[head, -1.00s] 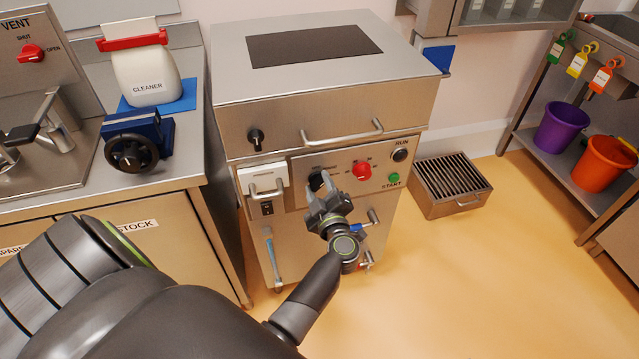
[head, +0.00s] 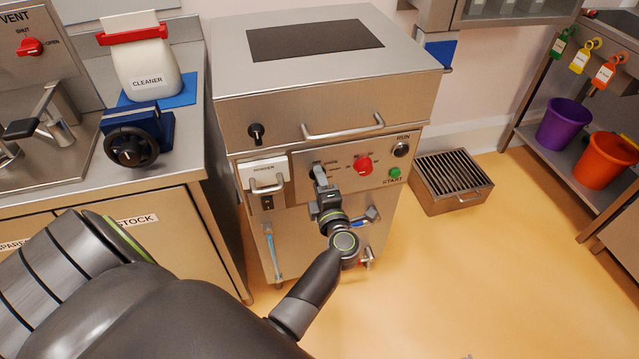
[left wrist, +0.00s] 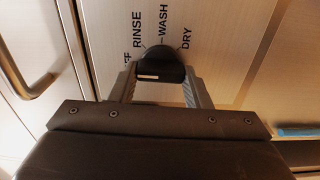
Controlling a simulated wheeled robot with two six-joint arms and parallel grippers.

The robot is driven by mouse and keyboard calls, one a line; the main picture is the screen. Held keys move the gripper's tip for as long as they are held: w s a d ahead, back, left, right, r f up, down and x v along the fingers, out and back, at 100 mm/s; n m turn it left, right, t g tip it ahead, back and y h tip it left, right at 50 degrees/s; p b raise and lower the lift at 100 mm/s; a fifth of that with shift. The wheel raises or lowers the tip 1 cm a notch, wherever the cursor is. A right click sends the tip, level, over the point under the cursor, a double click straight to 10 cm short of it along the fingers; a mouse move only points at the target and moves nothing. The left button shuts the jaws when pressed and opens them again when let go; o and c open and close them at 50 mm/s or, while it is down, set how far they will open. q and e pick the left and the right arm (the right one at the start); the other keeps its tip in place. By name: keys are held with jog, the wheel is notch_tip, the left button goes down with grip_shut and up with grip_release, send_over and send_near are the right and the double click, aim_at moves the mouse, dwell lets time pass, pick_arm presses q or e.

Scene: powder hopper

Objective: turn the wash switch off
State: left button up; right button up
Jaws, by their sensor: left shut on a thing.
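The wash switch is a black rotary knob on the steel machine's front panel. In the left wrist view the knob (left wrist: 160,67) sits below the printed words RINSE, WASH and DRY, with part of another label at the left. A white mark shows on the left part of its grip bar. My left gripper (left wrist: 160,82) has one finger on each side of the knob and is shut on it. In the head view the left gripper (head: 320,174) reaches the panel and mostly hides the knob (head: 316,168). My right gripper is not in view.
Close by on the machine are a red knob (head: 363,164), a green START button (head: 394,173), a white handled box (head: 264,175) and a lid handle (head: 343,131). A grated steel box (head: 452,182) stands on the floor at the right.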

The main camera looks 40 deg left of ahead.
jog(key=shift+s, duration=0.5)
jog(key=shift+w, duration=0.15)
pick_arm(q)
jog(key=o, duration=0.9)
jog(key=shift+o, duration=0.4)
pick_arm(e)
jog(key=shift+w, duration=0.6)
